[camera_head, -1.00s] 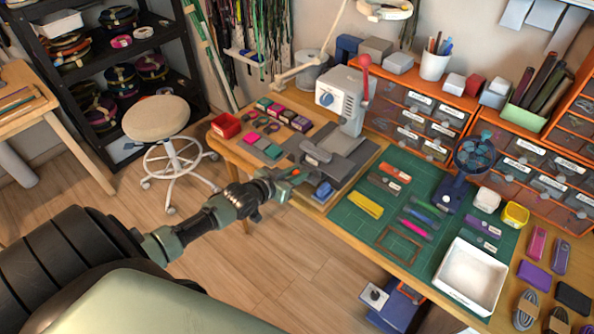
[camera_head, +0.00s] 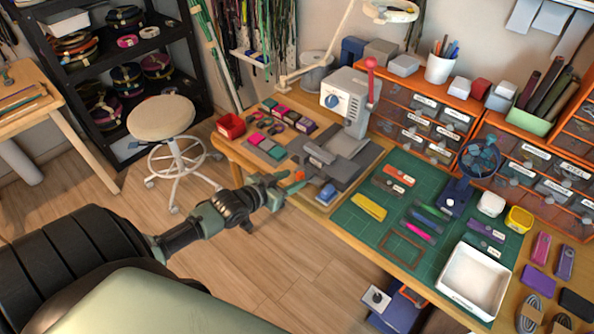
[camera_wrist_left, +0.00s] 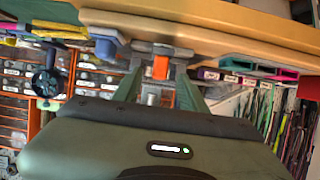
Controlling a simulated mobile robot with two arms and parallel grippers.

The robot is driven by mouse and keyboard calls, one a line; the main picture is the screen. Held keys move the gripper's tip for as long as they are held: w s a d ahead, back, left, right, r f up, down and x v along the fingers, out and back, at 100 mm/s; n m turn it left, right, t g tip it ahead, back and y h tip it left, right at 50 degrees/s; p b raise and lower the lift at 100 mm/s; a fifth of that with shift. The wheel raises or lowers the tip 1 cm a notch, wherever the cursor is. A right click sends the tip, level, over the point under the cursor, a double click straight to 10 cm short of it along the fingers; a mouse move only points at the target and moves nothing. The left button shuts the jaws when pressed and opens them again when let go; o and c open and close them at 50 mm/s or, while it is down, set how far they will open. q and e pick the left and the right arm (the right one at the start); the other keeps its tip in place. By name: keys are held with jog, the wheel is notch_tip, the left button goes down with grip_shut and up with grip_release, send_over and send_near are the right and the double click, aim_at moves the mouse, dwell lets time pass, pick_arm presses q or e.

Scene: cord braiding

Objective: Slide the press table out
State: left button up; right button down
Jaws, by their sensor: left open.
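The press (camera_head: 346,98), a light grey body with a blue dial and a red-knobbed lever, stands on the bench. Its dark grey table (camera_head: 352,170) lies in front of it, near the bench's front edge. A small orange part (camera_head: 299,175) shows at the table's front left, and it also shows in the left wrist view (camera_wrist_left: 160,67). My left gripper (camera_head: 288,183) is open, with its green fingers on either side of the orange part. I cannot tell whether they touch it. My right gripper is not in view.
A green cutting mat (camera_head: 350,222) with tools and a white tray (camera_head: 472,278) lie right of the press. A red bin (camera_head: 229,126) and colour blocks sit to its left. A stool (camera_head: 162,118) stands behind my arm.

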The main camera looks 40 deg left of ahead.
pick_arm(q)
jog(key=shift+v, duration=1.6)
jog(key=s+f+g+y, duration=0.1)
jog(key=s+f+g, duration=0.1)
jog(key=s+f, duration=0.5)
jog(key=s+f+g, duration=0.2)
jog(key=s+f, duration=0.1)
jog(key=f, duration=0.8)
jog(key=s+f+g+y, duration=0.1)
jog(key=s+f+g, duration=0.1)
jog(key=s+f, duration=0.5)
jog(key=s+d+f+g, duration=0.2)
jog(key=s+d+f, duration=0.3)
jog(key=s, duration=0.3)
jog(key=s+d+f+m+g, duration=0.1)
jog(key=s+d+f+g, duration=0.1)
jog(key=s+d+f, duration=0.3)
jog(key=s+d+f+g+h, duration=0.1)
jog(key=s+d+f+g, duration=0.1)
jog(key=s+d+f, duration=0.3)
jog(key=s+f, duration=0.3)
jog(key=s, duration=0.3)
jog(key=shift+s+m, duration=0.25)
jog(key=shift+m, duration=0.15)
